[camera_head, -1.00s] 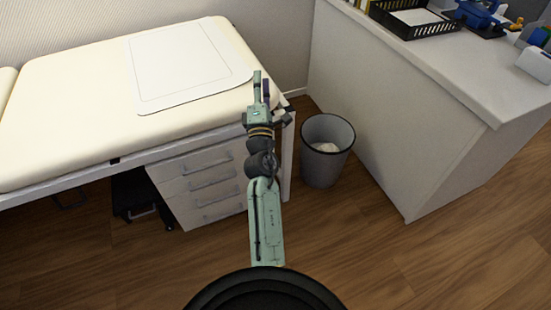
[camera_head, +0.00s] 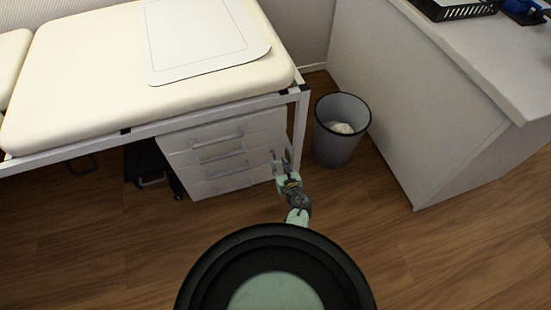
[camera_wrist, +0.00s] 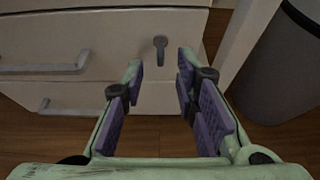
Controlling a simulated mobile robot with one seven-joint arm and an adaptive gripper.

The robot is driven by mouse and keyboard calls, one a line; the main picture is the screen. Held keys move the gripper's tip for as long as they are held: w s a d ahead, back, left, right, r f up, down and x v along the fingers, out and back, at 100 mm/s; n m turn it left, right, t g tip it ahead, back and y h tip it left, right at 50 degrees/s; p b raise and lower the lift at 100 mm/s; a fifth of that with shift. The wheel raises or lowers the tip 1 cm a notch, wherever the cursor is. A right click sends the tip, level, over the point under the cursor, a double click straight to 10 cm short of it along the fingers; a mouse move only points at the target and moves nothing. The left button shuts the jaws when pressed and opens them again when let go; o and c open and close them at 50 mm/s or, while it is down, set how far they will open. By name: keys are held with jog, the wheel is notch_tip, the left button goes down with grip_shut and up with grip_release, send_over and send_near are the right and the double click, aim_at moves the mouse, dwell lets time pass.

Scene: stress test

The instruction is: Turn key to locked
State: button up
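The key (camera_wrist: 160,47) is a small grey piece on the front of the white drawer cabinet (camera_head: 181,158), near its right edge. In the wrist view its round end is up and a narrow part points down. In the head view I cannot make the key out. My gripper (camera_head: 281,158) is low in front of the cabinet's right side. The wrist view shows its two purple-padded fingers (camera_wrist: 160,75) spread with nothing between them. The key appears in the gap just beyond the fingertips, apparently untouched.
Drawer handles (camera_wrist: 45,68) stick out left of the key. A grey waste bin (camera_head: 335,150) stands right of the cabinet, past a white table leg (camera_head: 301,120). The padded exam table (camera_head: 90,85) overhangs the cabinet. A white counter (camera_head: 420,110) stands at the right.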

aim_at(275, 157)
jog(key=b+x, duration=0.1)
jog(key=x, duration=0.5)
jog(key=shift+b, duration=0.4)
jog(key=shift+c, duration=0.4)
grip_shut()
